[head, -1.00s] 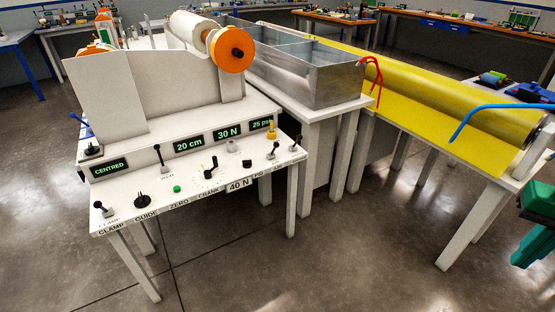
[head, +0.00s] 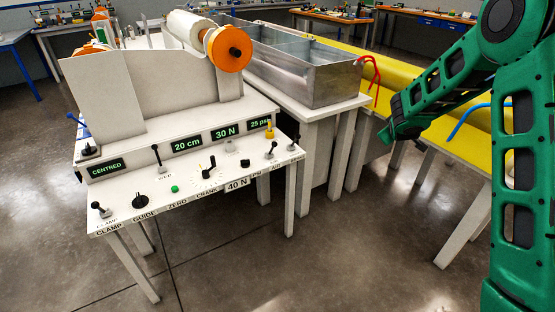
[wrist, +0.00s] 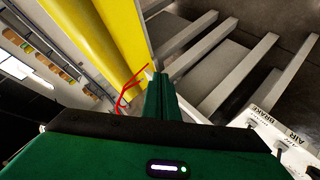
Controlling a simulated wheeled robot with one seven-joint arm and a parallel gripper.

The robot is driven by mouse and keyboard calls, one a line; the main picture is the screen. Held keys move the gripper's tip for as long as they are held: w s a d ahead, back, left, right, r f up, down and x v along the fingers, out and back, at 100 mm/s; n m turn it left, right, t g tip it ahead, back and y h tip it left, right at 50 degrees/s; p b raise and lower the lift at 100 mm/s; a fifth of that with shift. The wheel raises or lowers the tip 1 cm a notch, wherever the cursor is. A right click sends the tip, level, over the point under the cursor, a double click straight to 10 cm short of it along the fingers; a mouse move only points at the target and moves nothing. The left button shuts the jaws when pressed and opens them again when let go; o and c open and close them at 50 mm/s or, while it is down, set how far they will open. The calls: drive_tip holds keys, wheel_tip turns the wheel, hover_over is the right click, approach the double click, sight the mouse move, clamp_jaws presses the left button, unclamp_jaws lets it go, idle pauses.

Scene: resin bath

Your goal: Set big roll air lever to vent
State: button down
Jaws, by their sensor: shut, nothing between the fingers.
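The white control panel (head: 150,205) carries a row of small black levers. A black lever (head: 271,150) stands by the AIR label at the panel's right end, with another lever (head: 292,146) just right of it near the brake. The lever's exact setting is too small to read. The display (head: 260,124) above shows 25 psi. My green gripper (head: 388,136) is right of the panel, in front of the yellow table, apart from the levers. In the wrist view, my gripper (wrist: 160,78) is shut and empty, and the AIR and BRAKE labels (wrist: 291,134) show at the lower right.
White table legs stand below my gripper. The floor in front is clear.

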drive_tip(key=w+a+f+n+t+y, duration=0.4)
drive_tip(key=a+f, duration=0.3)
drive_tip(key=a, duration=0.5)
drive_tip(key=w+a+f+n+t+y, duration=0.2)
drive_tip(key=w+a+f+n, duration=0.35)
drive_tip(key=a, duration=0.65)
drive_tip(key=s+a+f+n+t+y, duration=0.4)
drive_tip(key=s+a+f+n+y, duration=0.1)
drive_tip(key=s+a+f, duration=0.9)
drive_tip(key=shift+a+f+y, duration=0.25)
drive_tip(key=shift+f+y, duration=0.2)
drive_tip(key=shift+y, duration=0.45)
